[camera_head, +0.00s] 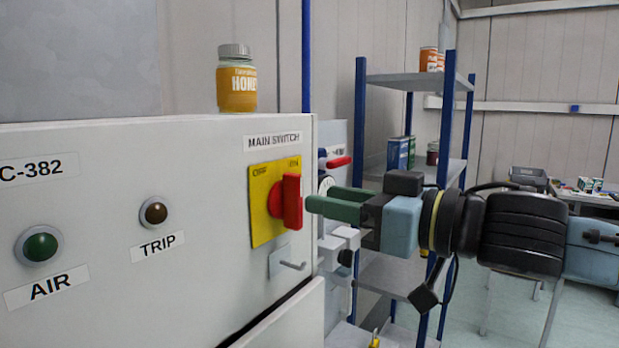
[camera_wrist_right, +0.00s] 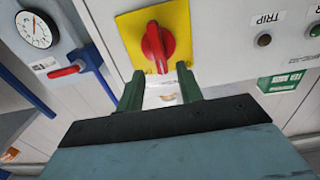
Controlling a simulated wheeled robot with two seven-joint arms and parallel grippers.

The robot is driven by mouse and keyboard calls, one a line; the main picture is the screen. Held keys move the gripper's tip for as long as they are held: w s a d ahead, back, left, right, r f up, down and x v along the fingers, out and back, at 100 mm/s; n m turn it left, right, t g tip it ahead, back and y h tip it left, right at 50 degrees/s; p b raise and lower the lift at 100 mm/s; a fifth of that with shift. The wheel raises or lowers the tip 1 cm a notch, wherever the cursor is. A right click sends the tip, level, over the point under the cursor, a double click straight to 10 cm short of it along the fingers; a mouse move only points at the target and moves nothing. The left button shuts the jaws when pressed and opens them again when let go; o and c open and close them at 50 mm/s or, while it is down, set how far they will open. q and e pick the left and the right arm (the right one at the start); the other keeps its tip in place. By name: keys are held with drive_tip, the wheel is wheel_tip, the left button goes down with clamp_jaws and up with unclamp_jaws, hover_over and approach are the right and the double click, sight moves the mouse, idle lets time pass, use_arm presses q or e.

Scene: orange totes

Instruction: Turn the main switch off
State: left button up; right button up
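The main switch is a red rotary knob (camera_head: 292,202) on a yellow plate (camera_head: 260,222), under the label MAIN SWITCH on the grey cabinet front. Its handle stands about upright in the head view. The knob also shows in the right wrist view (camera_wrist_right: 157,46), just ahead of the fingertips. My right gripper (camera_head: 320,200) is open, with its green fingers pointing at the knob from the right. In the right wrist view the fingers (camera_wrist_right: 160,72) are apart with nothing held between them. I cannot tell whether a fingertip touches the knob. My left gripper is not in view.
The cabinet (camera_head: 110,270) also carries a green AIR button (camera_head: 39,246) and a dark TRIP button (camera_head: 154,214). A honey jar (camera_head: 237,80) stands on top. A red-handled valve (camera_head: 338,162) and a blue-post shelf (camera_head: 415,82) are behind my right gripper.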

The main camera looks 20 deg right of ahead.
sight(301, 195)
drive_tip(key=shift+x, duration=2.1)
clamp_jaws()
